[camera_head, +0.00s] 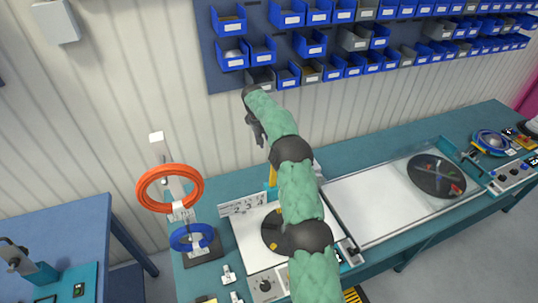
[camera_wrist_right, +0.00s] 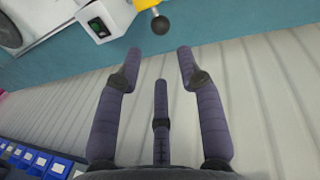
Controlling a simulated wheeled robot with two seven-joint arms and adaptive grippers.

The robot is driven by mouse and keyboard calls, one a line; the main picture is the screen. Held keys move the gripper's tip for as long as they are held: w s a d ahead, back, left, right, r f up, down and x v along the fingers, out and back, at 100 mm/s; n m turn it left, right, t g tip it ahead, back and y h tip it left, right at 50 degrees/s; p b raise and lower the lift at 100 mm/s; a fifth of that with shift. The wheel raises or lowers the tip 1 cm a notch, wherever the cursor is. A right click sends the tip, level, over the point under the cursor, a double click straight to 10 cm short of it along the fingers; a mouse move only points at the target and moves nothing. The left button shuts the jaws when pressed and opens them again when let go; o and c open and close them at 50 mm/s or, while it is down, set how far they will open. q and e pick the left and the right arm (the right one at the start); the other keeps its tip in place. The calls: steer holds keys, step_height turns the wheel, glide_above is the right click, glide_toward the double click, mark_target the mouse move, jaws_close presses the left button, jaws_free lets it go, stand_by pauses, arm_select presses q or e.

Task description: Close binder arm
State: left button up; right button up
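A yellow part with a black ball knob shows at the top of the right wrist view (camera_wrist_right: 158,20); it looks like the binder arm. In the head view a yellow upright piece (camera_head: 272,176) shows beside my arm at the back of the machine, partly hidden by that arm. My right gripper (camera_head: 258,138) is above and behind the machine, near the wall. In the wrist view its fingers (camera_wrist_right: 160,58) are spread and empty, with the knob just beyond the fingertips, apart from them. My left gripper is not in view.
My right arm covers part of the machine's white plate (camera_head: 243,240) and black disc (camera_head: 270,232). An orange ring (camera_head: 170,207) and a blue reel (camera_head: 192,243) hang on a stand at left. Blue bins (camera_head: 312,45) line the wall. A clear-covered tray (camera_head: 375,205) lies right.

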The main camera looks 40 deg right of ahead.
steer(key=p+x, duration=0.1)
steer(key=x, duration=0.9)
steer(key=shift+f, duration=0.25)
jaws_close()
